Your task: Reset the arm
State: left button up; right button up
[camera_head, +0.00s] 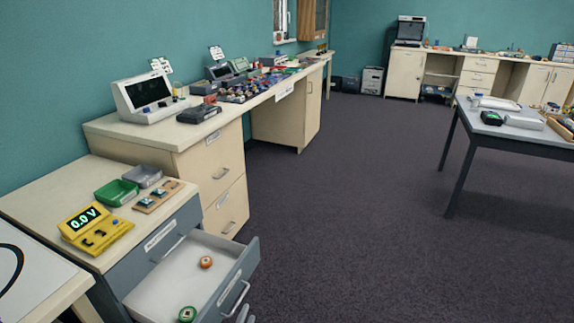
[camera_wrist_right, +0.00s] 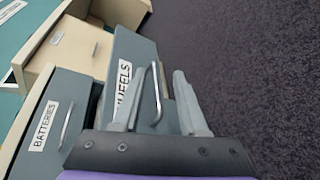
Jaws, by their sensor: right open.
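My right gripper (camera_head: 243,314) shows only at the bottom edge of the head view, beside the front of the open drawer (camera_head: 213,248). In the right wrist view, my right gripper (camera_wrist_right: 154,85) is open, with its two grey fingers apart. The metal handle (camera_wrist_right: 157,92) of the drawer labelled "WHEELS" appears between the fingers; I cannot tell whether they touch it. My left gripper is not in view.
On the cabinet top are a yellow meter (camera_head: 95,228) reading 0.0 V, a green tray (camera_head: 116,192), a grey tray (camera_head: 142,176) and a wooden board (camera_head: 158,196). A closed "BATTERIES" drawer (camera_wrist_right: 52,125) is nearby. A grey table (camera_head: 520,133) stands right; the floor between is clear.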

jog(key=s+d+r+m+g+h, duration=0.1)
jog(key=s+d+r+m+g, duration=0.2)
jog(key=d, duration=0.5)
jog(key=s+d+r+m+g, duration=0.1)
jog(key=d+r+m, duration=0.35)
jog(key=d, duration=0.25)
jog(key=s+d+r+m+g+h, duration=0.1)
jog(key=s+d+r+m+g, duration=0.2)
jog(key=d, duration=0.5)
jog(key=s+d+r+m+g+y, duration=0.1)
jog(key=s+d+m, duration=0.25)
jog(key=s, duration=0.55)
jog(key=s+d+r+m+g+y, duration=0.15)
jog(key=s+m, duration=0.25)
jog(key=s, duration=0.4)
jog(key=s+d+r+m+g+y, duration=0.1)
jog(key=s+d+m, duration=0.25)
jog(key=s, duration=0.55)
pick_arm(q)
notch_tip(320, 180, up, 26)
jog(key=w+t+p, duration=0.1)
jog(key=p, duration=2.1)
jog(key=shift+p, duration=0.4)
pick_arm(e)
notch_tip(320, 180, up, 26)
jog(key=w+t, duration=0.1)
jog(key=shift+w, duration=0.35)
jog(key=shift+s+a+m, duration=0.1)
jog(key=shift+s+m, duration=0.05)
jog(key=shift+m, duration=0.1)
